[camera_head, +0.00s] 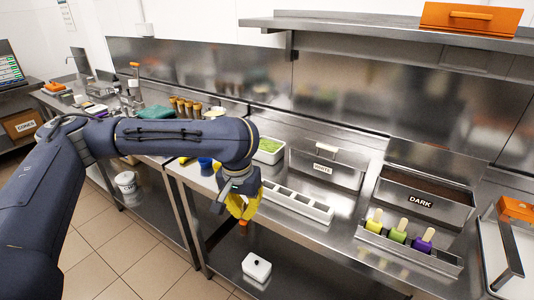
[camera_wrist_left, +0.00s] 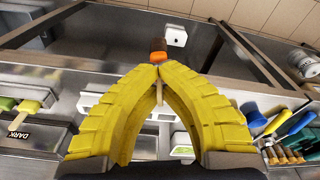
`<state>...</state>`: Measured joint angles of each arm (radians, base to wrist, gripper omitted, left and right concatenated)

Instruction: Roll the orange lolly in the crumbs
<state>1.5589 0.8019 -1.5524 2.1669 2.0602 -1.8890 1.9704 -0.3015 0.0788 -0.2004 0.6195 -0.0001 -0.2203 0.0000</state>
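My left gripper (camera_head: 243,206) has yellow fingers and hangs at the front edge of the steel counter. Its fingertips (camera_wrist_left: 158,72) are shut on the stick of the orange lolly (camera_wrist_left: 159,57). The lolly points away from the fingers, downward in the head view, where only a small orange part (camera_head: 243,222) shows. Its far end looks dark brown in the wrist view. The green crumbs (camera_head: 269,145) lie in a white tray on the counter behind the gripper, apart from the lolly. My right gripper is not in view.
A slotted white rack (camera_head: 298,203) lies right of the gripper. A WHITE tub (camera_head: 325,170) and an open DARK tub (camera_head: 425,202) stand behind. A steel holder (camera_head: 445,263) carries yellow, green and purple lollies. Left are a blue cup (camera_head: 206,166) and brown cones (camera_head: 185,106). A white box (camera_head: 257,266) sits below.

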